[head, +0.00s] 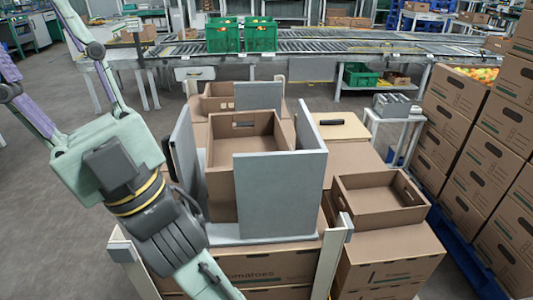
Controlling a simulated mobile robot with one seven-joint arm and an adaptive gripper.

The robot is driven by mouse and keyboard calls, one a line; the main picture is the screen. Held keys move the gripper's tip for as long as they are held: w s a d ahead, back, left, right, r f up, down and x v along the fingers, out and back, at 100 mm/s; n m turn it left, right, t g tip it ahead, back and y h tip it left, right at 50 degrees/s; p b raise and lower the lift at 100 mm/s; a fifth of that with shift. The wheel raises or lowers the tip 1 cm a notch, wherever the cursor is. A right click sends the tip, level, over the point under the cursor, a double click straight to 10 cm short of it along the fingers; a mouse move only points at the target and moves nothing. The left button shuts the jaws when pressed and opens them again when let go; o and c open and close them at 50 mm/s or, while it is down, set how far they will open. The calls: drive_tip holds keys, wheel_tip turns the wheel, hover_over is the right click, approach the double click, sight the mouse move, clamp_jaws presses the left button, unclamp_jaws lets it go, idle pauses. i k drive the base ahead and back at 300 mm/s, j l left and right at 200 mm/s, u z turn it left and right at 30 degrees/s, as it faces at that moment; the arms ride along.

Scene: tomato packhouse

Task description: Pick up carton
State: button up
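An open, empty brown carton (222,190) with a hand slot stands upright between upright grey panels (281,195) on a grey base (265,238). The front panel hides part of it. A second open carton (378,217) sits on boxes at the right, and another (218,104) stands behind. The frame does not show which carton is meant. My arm comes in at the left, with its dark end parts (188,203) beside the left panel. The fingers are not clear, and I see no carton held.
Closed cartons (335,160) surround the grey panels. Pale posts (333,255) stand in front. Tall carton stacks (500,130) fill the right side. A roller conveyor with green crates (262,38) crosses the back. The floor at the left is mostly clear.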

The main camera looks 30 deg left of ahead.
sight(378, 199)
drive_tip(key=i+l, duration=0.45)
drive_tip(key=l, duration=0.25)
drive_tip(key=i+l, duration=0.25)
drive_tip(key=l, duration=0.15)
